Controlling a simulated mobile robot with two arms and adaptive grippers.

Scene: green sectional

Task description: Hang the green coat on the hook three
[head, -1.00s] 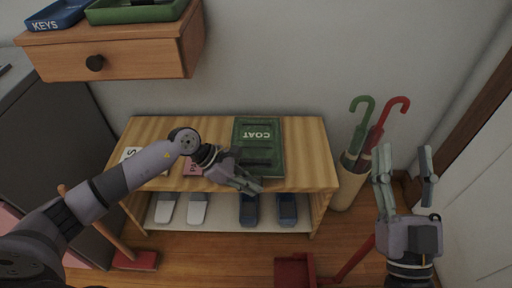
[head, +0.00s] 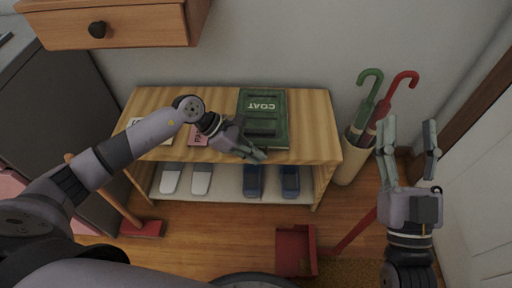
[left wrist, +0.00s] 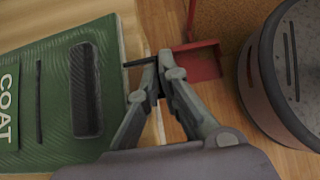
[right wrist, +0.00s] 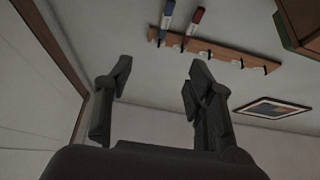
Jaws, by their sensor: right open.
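The green coat (head: 264,105), a folded slab with "COAT" on it, lies on the wooden bench (head: 316,125). It also shows at the left of the left wrist view (left wrist: 50,75). My left gripper (head: 258,155) is at the coat's front edge. Its fingertips (left wrist: 155,78) are together on a thin dark loop at that edge; the exact contact is partly hidden. My right gripper (head: 408,128) is open and empty, raised right of the bench. The right wrist view shows a wall rail with several hooks (right wrist: 222,52); I cannot read which is hook three.
A blue item (right wrist: 167,16) and a red item (right wrist: 195,20) hang on the rail's left hooks. An umbrella stand (head: 350,160) is right of the bench. A red dustpan (head: 296,250) lies on the floor. A drawer unit (head: 125,25) hangs above left.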

